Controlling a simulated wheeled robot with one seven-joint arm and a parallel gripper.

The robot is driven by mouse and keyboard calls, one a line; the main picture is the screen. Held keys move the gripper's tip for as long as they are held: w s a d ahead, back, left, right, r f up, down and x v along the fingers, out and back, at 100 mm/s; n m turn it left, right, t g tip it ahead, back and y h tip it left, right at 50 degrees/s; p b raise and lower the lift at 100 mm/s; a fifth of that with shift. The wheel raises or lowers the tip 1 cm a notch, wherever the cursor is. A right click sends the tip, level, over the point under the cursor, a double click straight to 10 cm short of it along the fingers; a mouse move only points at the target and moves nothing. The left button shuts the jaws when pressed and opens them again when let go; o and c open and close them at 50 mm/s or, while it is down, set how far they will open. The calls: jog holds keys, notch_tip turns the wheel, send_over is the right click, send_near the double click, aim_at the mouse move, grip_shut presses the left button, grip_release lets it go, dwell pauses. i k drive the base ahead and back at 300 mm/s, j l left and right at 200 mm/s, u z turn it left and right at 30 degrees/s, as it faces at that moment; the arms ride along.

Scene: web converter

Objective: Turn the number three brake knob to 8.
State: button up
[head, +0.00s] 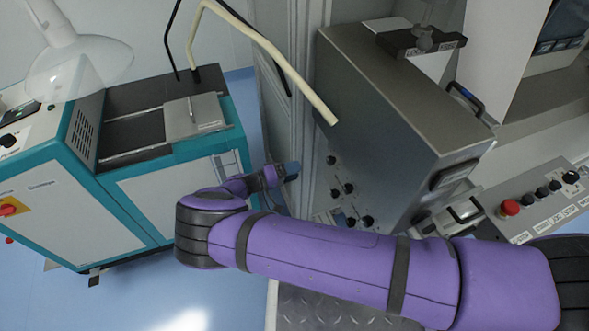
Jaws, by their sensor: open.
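Several small black knobs (348,188) sit on the narrow side panel of the dark grey cabinet (420,120). Their labels are too small to read, so I cannot tell which one is the number three brake knob or where it points. My purple arm reaches in from the lower right, and its end bends up toward the panel. My gripper (284,172) is small in view, just left of the knobs and apart from them. It is open and nothing shows between its fingers. The lower part of the panel is partly hidden behind my arm.
A teal and white machine (140,190) stands at left, with a lamp shade (80,65) above it. A cream bent rod (265,50) hangs over the gap. A control panel with a red button (509,207) is at right. Blue floor (60,290) is open at lower left.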

aim_at(367, 221)
jog(key=k+j, duration=0.1)
jog(key=j, duration=0.25)
jog(key=k+j, duration=0.1)
jog(key=j, duration=0.25)
jog(key=k+j, duration=0.1)
jog(key=j, duration=0.25)
jog(key=k+j, duration=0.1)
jog(key=j, duration=0.25)
